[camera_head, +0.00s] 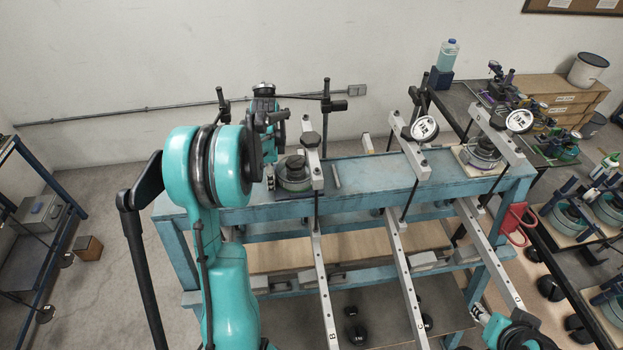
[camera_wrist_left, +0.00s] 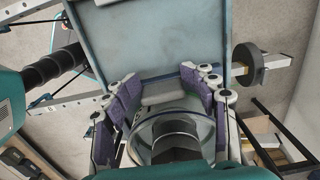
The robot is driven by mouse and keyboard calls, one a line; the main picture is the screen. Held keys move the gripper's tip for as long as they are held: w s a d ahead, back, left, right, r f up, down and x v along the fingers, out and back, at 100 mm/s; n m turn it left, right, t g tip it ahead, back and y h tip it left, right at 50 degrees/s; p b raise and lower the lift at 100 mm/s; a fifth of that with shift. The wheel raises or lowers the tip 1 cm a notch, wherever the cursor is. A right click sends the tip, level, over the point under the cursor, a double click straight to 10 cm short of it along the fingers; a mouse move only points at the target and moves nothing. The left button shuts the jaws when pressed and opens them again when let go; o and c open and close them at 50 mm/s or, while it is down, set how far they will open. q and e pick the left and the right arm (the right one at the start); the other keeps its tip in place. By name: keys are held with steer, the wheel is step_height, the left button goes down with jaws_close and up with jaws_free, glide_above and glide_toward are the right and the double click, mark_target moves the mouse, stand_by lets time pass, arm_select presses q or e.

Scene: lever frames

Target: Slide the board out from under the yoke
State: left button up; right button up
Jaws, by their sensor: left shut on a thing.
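The board (camera_wrist_left: 168,92) shows in the left wrist view as a grey strip between my left fingertips; most of it is hidden by a round clear-rimmed vessel (camera_wrist_left: 140,132) with a dark top. My left gripper (camera_wrist_left: 170,84) is shut on the board, one purple-padded finger on each side. In the head view the round vessel (camera_head: 294,183) stands at the left end of the blue table, beside the pale upright yoke (camera_head: 317,170). My left arm comes in from the left and hides part of that end.
Two more lever frames with dials (camera_head: 425,128) stand along the blue table (camera_head: 370,180). The right one has a vessel on a pale board (camera_head: 465,160). Long beams (camera_head: 405,285) slope toward the front. Black clamp posts (camera_head: 326,110) rise behind the table. The tabletop between frames is mostly clear.

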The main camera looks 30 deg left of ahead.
arm_select(q)
steer(key=shift+g+y, duration=0.5)
steer(key=shift+y, duration=0.1)
steer(key=shift+s+a+b, duration=0.25)
steer(key=shift+s+a, duration=0.85)
steer(key=shift+a, duration=0.2)
steer(key=shift+s+a+b, duration=0.25)
steer(key=shift+s+a, duration=0.8)
steer(key=shift+a, duration=0.25)
steer(key=shift+s, duration=0.1)
steer(key=shift+s+a, duration=0.3)
steer(key=shift+a, duration=0.15)
steer(key=o, duration=0.6)
steer(key=shift+f, duration=0.1)
steer(key=shift+a, duration=0.1)
